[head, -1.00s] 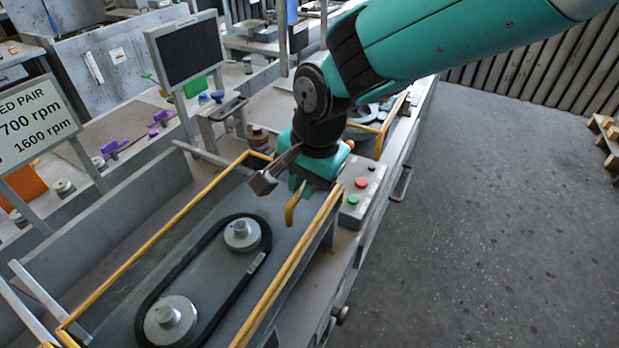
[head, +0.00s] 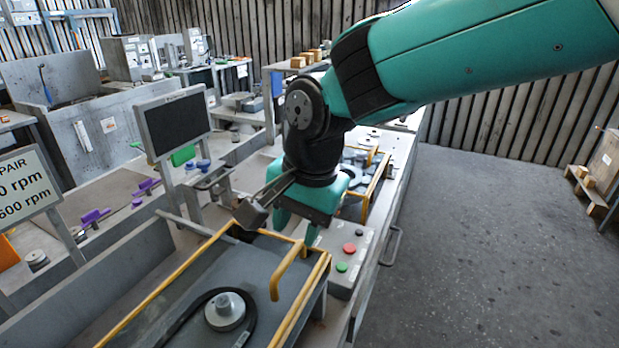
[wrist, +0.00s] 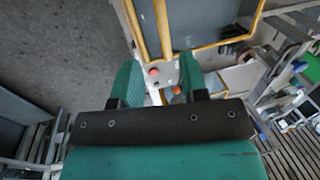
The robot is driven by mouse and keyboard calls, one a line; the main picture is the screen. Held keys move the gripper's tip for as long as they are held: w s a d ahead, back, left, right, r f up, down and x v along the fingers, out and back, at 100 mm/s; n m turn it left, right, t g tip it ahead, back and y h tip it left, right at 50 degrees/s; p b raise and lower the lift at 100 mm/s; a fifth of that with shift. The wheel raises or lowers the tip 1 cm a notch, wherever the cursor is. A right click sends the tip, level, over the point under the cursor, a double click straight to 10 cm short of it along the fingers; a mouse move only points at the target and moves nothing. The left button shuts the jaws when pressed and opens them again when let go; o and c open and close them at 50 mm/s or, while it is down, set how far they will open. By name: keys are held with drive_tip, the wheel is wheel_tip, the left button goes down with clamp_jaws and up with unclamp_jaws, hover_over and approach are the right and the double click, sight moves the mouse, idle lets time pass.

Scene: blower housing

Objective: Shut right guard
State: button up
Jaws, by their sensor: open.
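The near guard is a yellow frame (head: 172,294) around a bay with a black belt (head: 187,318) and a grey pulley (head: 226,309). A yellow handle (head: 288,272) stands up near its right edge. A second yellow frame (head: 377,184) stands slanted beyond my arm, by a bay with grey discs (head: 357,157), partly hidden. I cannot tell for certain which is the right guard. My gripper (head: 297,226) is open and empty, pointing down above the near bay's far end, apart from the handle. In the wrist view, yellow bars (wrist: 163,28) lie beyond the open fingers (wrist: 158,72).
A control box (head: 345,257) with red and green buttons sits just right of my gripper. A monitor (head: 172,122) and a speed sign (head: 24,185) stand at left. Clear floor (head: 480,240) lies to the right; a pallet (head: 590,195) is at far right.

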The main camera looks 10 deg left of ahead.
wheel_tip(320, 180, up, 10)
drive_tip(key=d, duration=0.2)
drive_tip(key=shift+s+r+b, duration=0.2)
drive_tip(key=shift+s+b, duration=0.05)
drive_tip(key=shift+b, duration=0.2)
drive_tip(key=s+d+f+n, duration=0.1)
drive_tip(key=s+d+n, duration=0.1)
drive_tip(key=d, duration=0.4)
drive_tip(key=s+d+f+n, duration=0.2)
drive_tip(key=d+n, duration=0.1)
drive_tip(key=d, duration=0.4)
drive_tip(key=s+d+f+n+y, duration=0.2)
drive_tip(key=s+d+f+n, duration=0.3)
drive_tip(key=s+d, duration=0.3)
drive_tip(key=shift+s+d+f+g, duration=0.2)
drive_tip(key=shift+s+f+g, duration=0.1)
drive_tip(key=shift+s, duration=0.65)
drive_tip(key=shift+c, duration=0.4)
